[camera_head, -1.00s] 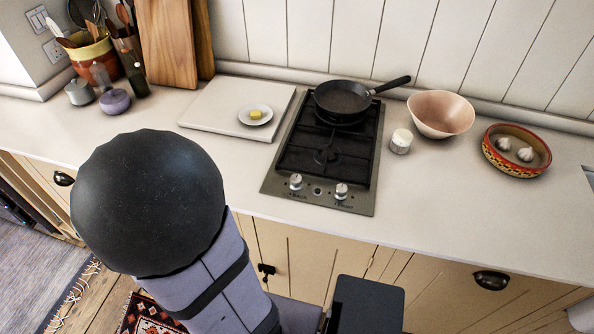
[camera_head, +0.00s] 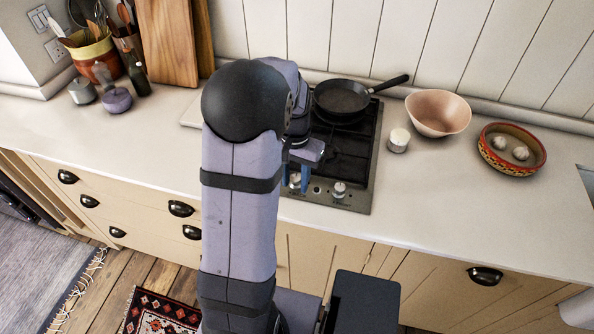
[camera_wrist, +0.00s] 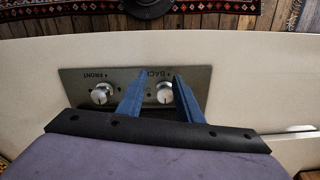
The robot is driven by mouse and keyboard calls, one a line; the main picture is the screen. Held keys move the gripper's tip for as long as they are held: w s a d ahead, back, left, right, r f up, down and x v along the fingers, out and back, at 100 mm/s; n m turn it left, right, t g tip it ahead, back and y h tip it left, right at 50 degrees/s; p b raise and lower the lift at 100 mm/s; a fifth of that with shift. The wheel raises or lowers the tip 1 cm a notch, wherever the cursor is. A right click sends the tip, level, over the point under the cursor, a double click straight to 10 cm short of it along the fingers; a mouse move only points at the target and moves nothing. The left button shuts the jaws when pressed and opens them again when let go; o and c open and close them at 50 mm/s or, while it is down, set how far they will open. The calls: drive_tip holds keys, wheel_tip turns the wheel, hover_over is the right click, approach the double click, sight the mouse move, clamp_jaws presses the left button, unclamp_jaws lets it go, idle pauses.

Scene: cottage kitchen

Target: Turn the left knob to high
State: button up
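The two-burner hob (camera_head: 354,199) has two round metal knobs on its front panel. The left knob (camera_head: 295,181) is partly covered by my gripper (camera_head: 296,176). In the wrist view the picture is turned round, so the left knob (camera_wrist: 164,94) shows at right, by the upside-down word BACK. My gripper (camera_wrist: 160,76) is open there, with one blue finger on each side of this knob. I cannot tell whether they touch it. The right knob (camera_head: 339,189) stands apart, and its label reads FRONT in the wrist view (camera_wrist: 102,94). The left knob's setting is not clear.
A frying pan (camera_head: 340,97) sits on the rear burner. A small white jar (camera_head: 398,141), a pink bowl (camera_head: 438,113) and a patterned dish with garlic (camera_head: 512,150) stand to the right. My arm hides much of the pale board (camera_head: 190,115). The counter's front right is clear.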

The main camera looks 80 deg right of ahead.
sight(297, 177)
drive_tip(key=d+r+m, duration=0.1)
drive_tip(key=r+m, duration=0.1)
drive_tip(key=d+r+m, duration=0.1)
drive_tip(key=d+m, duration=0.1)
drive_tip(key=d+r+m, duration=0.1)
drive_tip(key=d+r, duration=0.1)
drive_tip(key=shift+w+d+r+m+h, duration=0.1)
drive_tip(key=shift+w+r+m+h, duration=0.2)
drive_tip(key=shift+w+m+h, duration=0.1)
drive_tip(key=shift+s+a+m+y, duration=0.15)
drive_tip(key=shift+a+m, duration=0.15)
drive_tip(key=shift+m, duration=0.25)
drive_tip(key=shift+w+a+m+y, duration=0.15)
drive_tip(key=shift+a+m, duration=0.15)
drive_tip(key=shift+m, duration=0.25)
drive_tip(key=shift+s+m, duration=0.1)
drive_tip(key=shift+m, duration=0.4)
drive_tip(key=shift+f, duration=0.15)
drive_tip(key=shift+f+p, duration=1.1)
drive_tip(key=shift+f, duration=2.5)
drive_tip(key=shift+a, duration=0.1)
drive_tip(key=c, duration=0.8)
